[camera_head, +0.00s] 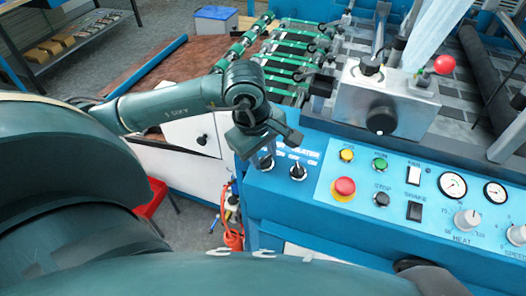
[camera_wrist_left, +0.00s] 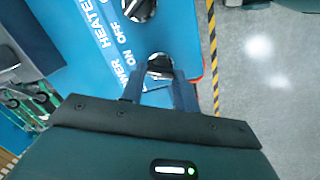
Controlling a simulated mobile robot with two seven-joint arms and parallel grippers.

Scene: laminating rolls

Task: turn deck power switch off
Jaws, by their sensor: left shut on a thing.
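The deck power switch (camera_wrist_left: 160,66) is a small dark rotary knob with a bright rim at the near left end of the blue control panel. In the left wrist view it sits between my fingertips, close to lettering that reads "POWER" and "ON OFF". My left gripper (camera_wrist_left: 160,80) is shut on this knob, pointing down at the panel. In the head view my left gripper (camera_head: 265,153) covers most of the knob, so its pointer direction cannot be told. My right gripper is not in view.
A second rotary switch (camera_head: 298,172) stands just right of the gripper. Further right are a red emergency button (camera_head: 344,187), yellow and green buttons, rocker switches and gauges. A grey metal box (camera_head: 385,100) rises behind.

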